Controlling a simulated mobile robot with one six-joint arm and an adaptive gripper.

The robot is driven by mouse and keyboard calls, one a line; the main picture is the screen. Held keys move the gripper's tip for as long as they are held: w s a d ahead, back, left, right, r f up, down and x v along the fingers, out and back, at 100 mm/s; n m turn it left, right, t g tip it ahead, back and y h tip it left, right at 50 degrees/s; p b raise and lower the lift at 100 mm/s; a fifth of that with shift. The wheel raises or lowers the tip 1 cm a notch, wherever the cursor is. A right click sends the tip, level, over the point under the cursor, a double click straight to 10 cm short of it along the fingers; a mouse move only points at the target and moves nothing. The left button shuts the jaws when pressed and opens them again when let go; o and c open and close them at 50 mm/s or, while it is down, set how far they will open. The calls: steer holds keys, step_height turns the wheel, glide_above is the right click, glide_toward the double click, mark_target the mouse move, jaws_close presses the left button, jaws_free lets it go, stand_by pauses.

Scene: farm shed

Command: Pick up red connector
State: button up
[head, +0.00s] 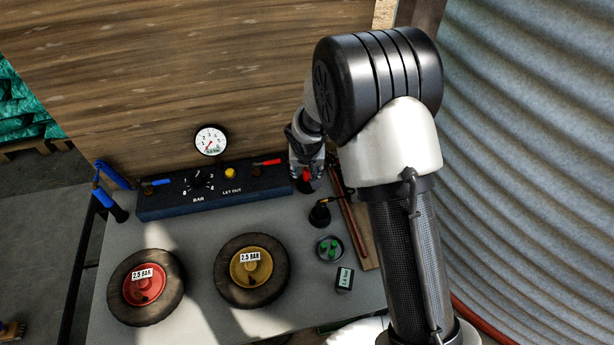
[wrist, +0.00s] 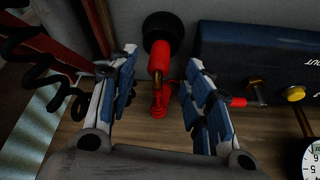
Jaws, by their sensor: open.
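The red connector (wrist: 160,58) shows in the wrist view as a red cylinder with a dark round end at the top and a narrower red part toward my palm. My gripper (wrist: 159,66) is open, with one blue-padded finger on each side of the connector. A gap shows on both sides, so neither finger appears to touch it. In the head view, my gripper (head: 306,168) is at the right end of the blue control box, and only a small red patch of the connector (head: 306,175) shows there. My arm hides part of this area.
The blue control box (head: 215,190) has a red lever (head: 267,162) near my gripper and a gauge (head: 210,140) behind. A black coiled hose (wrist: 48,55) hangs left in the wrist view. Two wheels, a small dish (head: 329,248) and a dark block (head: 344,279) stand in front.

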mark_target(307, 170)
steer(key=b+x, duration=0.1)
steer(key=x, duration=0.3)
steer(key=shift+w+d, duration=0.1)
steer(key=shift+w, duration=0.05)
steer(key=shift+c, duration=0.4)
jaws_close()
